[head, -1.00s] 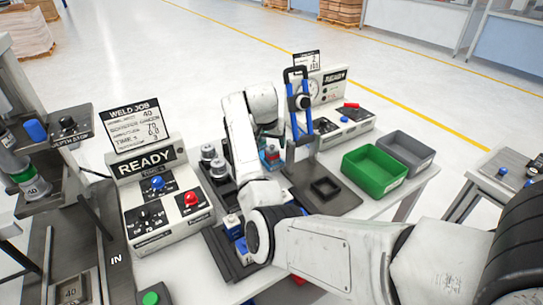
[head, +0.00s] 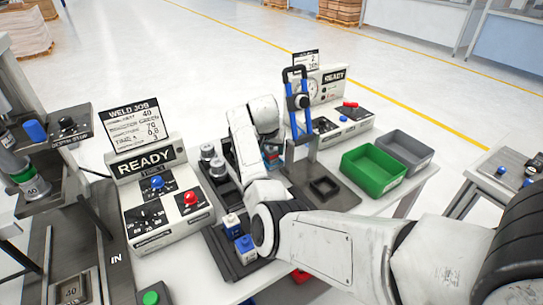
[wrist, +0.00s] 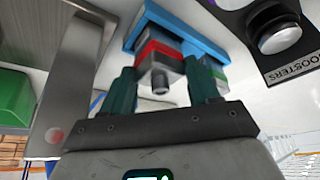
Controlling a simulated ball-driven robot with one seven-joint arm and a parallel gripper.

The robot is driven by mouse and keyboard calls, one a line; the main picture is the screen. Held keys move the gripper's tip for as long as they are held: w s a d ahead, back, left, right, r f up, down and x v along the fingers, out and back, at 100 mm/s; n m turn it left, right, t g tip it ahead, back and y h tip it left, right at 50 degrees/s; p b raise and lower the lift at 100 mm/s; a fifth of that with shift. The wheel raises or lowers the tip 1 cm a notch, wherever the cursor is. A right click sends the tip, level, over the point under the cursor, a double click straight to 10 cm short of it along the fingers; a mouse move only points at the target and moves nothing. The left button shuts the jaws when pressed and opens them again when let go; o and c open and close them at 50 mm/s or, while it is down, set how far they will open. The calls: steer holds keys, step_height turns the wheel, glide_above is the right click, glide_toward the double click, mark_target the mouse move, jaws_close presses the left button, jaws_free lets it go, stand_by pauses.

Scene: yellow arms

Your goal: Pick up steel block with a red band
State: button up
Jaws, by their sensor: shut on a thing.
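The steel block with a red band (wrist: 158,52) is between the two teal fingers of my gripper (wrist: 162,70) in the wrist view. The fingers are shut on its sides, and a small round steel stub sticks out of the block towards the camera. A blue flat piece (wrist: 188,36) lies right behind the block; I cannot tell whether they touch. In the head view my gripper (head: 271,154) is beyond my forearm, near the dark plate, and the block there is mostly hidden.
Two blue-and-steel blocks (head: 245,246) stand on a dark tray near my elbow. A READY weld panel (head: 150,190) is left. A dark plate with a square frame (head: 325,188), a green bin (head: 373,170) and a grey bin (head: 405,150) are right. A blue-handled clamp (head: 298,105) rises behind.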

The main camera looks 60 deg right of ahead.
steer(key=c, duration=0.6)
steer(key=shift+r, duration=0.1)
steer(key=shift+r, duration=0.1)
